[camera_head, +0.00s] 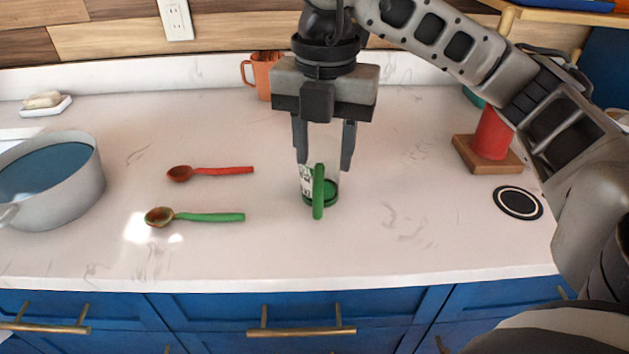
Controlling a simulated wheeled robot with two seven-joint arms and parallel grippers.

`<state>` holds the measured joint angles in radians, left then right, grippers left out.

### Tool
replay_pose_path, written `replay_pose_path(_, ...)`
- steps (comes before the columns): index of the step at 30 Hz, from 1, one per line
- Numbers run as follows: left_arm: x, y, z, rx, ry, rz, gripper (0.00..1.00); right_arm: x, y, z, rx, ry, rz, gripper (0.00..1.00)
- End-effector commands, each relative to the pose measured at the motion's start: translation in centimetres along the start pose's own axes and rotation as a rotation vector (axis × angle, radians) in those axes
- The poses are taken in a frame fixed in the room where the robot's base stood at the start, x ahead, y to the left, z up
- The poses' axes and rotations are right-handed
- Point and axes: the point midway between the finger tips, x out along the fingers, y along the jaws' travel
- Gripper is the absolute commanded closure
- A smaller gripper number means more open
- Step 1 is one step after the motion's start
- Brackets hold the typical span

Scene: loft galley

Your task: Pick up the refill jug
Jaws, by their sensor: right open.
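The refill jug (319,192) stands on the white counter, a clear vessel with a green handle, a green base and a label with dark print. My right gripper (324,163) points down over it from above. Its two fingers are spread, one on each side of the jug's upper part. The jug's top is partly hidden by the gripper, and I cannot tell whether the fingers touch it. My left gripper is not in view.
A red spoon (215,171) and a green spoon (200,217) lie left of the jug. A grey pot (75,195) stands far left. An orange mug (262,75) is behind the gripper. A red cylinder (492,134) on a wooden base and a black coaster (517,203) are right.

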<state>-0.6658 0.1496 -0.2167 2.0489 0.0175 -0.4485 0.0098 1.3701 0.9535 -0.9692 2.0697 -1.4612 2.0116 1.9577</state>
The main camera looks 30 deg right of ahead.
Motion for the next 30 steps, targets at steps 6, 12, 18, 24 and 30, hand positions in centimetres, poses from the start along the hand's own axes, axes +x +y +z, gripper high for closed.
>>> replay_pose_path(6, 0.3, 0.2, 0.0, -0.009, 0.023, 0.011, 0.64, 4.7, 0.0, -0.1, -0.003, 0.005, -0.001, 0.59)
replay_pose_path(12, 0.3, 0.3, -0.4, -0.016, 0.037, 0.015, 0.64, 6.1, 0.1, -0.1, -0.002, 0.002, 0.002, 0.59)
replay_pose_path(18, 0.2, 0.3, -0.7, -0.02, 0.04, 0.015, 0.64, 8.2, 0.6, 0.0, -0.003, 0.004, -0.002, 0.59)
replay_pose_path(24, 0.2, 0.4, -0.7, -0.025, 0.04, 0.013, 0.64, 10.8, 0.8, 0.1, -0.003, 0.003, 0.0, 0.59)
replay_pose_path(30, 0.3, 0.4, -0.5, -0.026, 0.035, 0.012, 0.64, 11.2, 0.9, 0.1, -0.003, 0.001, 0.002, 0.59)
